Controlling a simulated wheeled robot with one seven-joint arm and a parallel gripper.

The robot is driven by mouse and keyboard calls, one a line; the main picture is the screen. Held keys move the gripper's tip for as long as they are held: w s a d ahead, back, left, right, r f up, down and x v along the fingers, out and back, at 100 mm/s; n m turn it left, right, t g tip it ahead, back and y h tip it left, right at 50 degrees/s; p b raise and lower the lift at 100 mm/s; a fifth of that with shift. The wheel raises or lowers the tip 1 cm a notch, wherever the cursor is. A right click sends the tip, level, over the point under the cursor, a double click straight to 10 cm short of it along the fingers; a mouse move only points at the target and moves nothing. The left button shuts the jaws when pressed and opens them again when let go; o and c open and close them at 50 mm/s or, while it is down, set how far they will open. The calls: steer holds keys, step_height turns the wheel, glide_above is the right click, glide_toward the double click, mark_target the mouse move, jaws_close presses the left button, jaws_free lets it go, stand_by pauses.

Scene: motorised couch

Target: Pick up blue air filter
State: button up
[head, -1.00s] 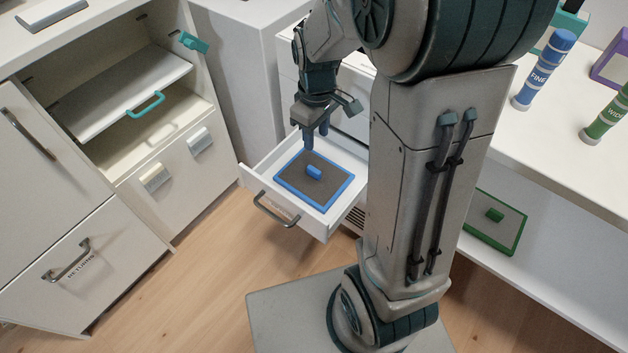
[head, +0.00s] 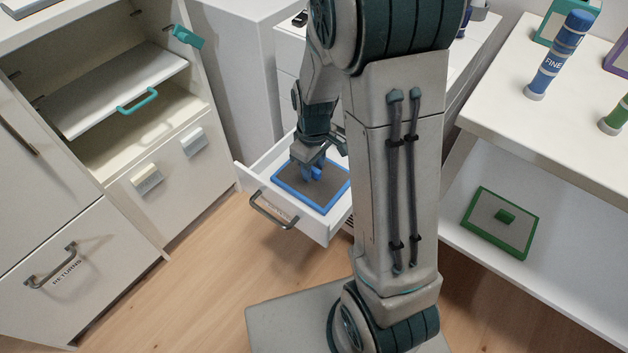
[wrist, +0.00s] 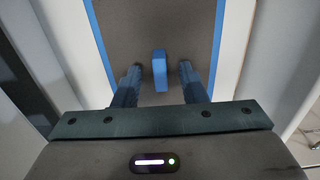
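The blue air filter (head: 327,192) is a grey panel with a blue frame, lying flat in an open white drawer (head: 324,231). Its blue handle block stands at the middle of the panel and shows in the wrist view (wrist: 160,71). My gripper (head: 313,172) is low over the filter. In the wrist view, the fingers (wrist: 158,82) are open on either side of the handle block, with a gap on each side. In the head view, my fingers partly cover the block, and my arm hides the filter's right edge.
A green-framed filter (head: 501,222) lies on a low white shelf at the right. Blue (head: 558,55) and green (head: 616,118) cylinders stand on the counter above. A white cabinet with a pull-out shelf (head: 120,90) stands at the left. Drawer walls surround the blue filter closely.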

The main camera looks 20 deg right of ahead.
jaws_close()
